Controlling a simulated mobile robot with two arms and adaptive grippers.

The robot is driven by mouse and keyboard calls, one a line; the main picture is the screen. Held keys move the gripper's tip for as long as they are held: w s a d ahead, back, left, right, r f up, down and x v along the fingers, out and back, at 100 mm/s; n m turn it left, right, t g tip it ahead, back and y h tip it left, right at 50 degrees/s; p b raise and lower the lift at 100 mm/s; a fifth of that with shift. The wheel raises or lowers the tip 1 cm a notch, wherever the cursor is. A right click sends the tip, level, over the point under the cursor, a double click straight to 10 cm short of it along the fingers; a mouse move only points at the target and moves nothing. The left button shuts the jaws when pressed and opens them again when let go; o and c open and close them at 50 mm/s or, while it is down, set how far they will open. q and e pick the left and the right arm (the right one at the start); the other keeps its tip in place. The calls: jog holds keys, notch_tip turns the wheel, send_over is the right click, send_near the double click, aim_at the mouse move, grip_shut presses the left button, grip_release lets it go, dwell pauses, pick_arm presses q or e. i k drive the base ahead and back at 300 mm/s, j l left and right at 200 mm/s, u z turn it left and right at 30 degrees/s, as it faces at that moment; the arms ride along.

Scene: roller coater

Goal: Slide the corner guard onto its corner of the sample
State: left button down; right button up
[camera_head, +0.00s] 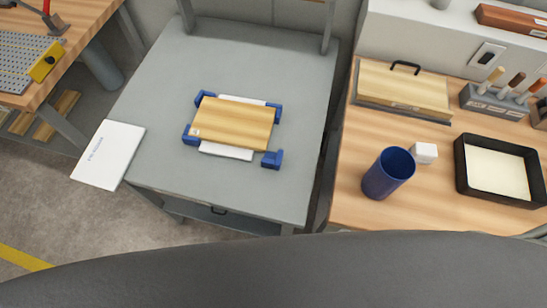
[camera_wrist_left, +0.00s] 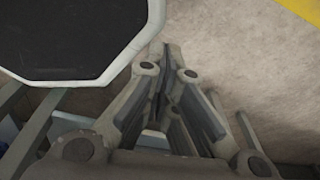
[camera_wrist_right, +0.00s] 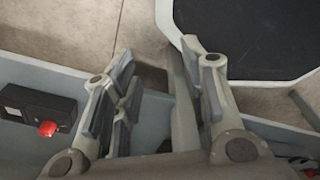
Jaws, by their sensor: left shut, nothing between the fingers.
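The sample is a light wooden board (camera_head: 232,122) lying flat on a white piece (camera_head: 226,151) on the grey table. Blue corner guards sit at its far left corner (camera_head: 203,97), near left corner (camera_head: 188,135) and far right corner (camera_head: 276,111). Another blue corner guard (camera_head: 272,159) stands by the near right corner and looks slightly apart from the board. My left gripper (camera_wrist_left: 173,58) is shut and empty in the left wrist view, over the floor. My right gripper (camera_wrist_right: 160,62) is open and empty in the right wrist view. Neither gripper shows in the head view.
A white labelled sheet (camera_head: 108,154) overhangs the grey table's (camera_head: 160,110) left edge. The right bench holds a blue cup (camera_head: 388,174), a white block (camera_head: 424,153), a black tray (camera_head: 460,168) and a handled board (camera_head: 404,87). The grey table around the sample is clear.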

aim_at(272, 158)
jog(key=k+l+u, duration=0.35)
jog(key=k+l, duration=0.15)
jog(key=k+l+u, duration=0.75)
jog(key=k, duration=0.4)
jog(key=j, duration=0.1)
